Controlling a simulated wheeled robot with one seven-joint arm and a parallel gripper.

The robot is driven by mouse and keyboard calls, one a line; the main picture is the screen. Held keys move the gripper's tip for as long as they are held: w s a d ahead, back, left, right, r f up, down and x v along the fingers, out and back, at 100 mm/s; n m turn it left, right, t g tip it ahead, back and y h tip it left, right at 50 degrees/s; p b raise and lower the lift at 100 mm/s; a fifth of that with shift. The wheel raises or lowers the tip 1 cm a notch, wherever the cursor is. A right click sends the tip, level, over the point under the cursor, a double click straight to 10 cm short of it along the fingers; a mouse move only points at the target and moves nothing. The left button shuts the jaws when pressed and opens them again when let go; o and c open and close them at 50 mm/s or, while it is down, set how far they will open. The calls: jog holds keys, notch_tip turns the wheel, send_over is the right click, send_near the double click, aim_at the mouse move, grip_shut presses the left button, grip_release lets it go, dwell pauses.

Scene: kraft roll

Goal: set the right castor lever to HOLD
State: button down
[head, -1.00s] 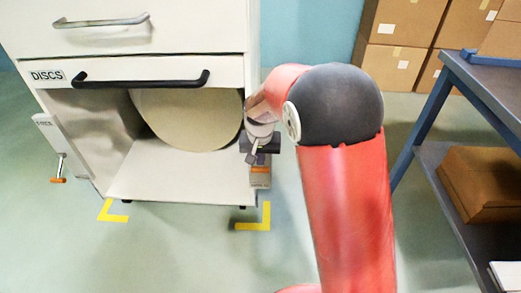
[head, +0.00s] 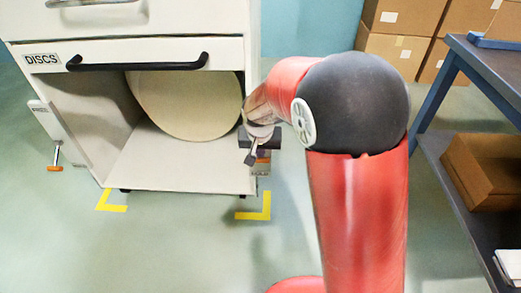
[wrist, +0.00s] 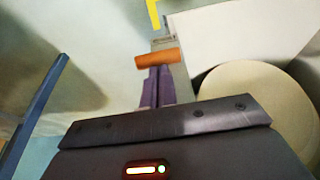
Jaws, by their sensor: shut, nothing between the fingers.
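The right castor lever shows in the wrist view as an orange grip (wrist: 157,58) at the lower right side of the white cabinet (head: 150,52). A pale bracket lies behind it, its marking too small to read. My gripper (wrist: 157,73) has its purple fingers together, with nothing between them. Their tips are right at the orange grip; I cannot tell whether they touch. In the head view my gripper (head: 262,153) is beside the cabinet's lower right corner. It hides most of the lever there, so the lever's setting is unclear.
A left lever with an orange end (head: 55,168) hangs at the cabinet's left side. A large pale disc (head: 190,105) stands in the open bay below the black handle. Yellow floor marks (head: 255,208) lie in front. A blue-framed bench (head: 440,90) stands at the right.

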jog(key=s+f+b, duration=0.3)
jog(key=f+b, duration=0.6)
jog(key=f, duration=0.2)
jog(key=shift+f+b, duration=0.3)
jog(key=shift+b, duration=0.1)
dwell(1.2)
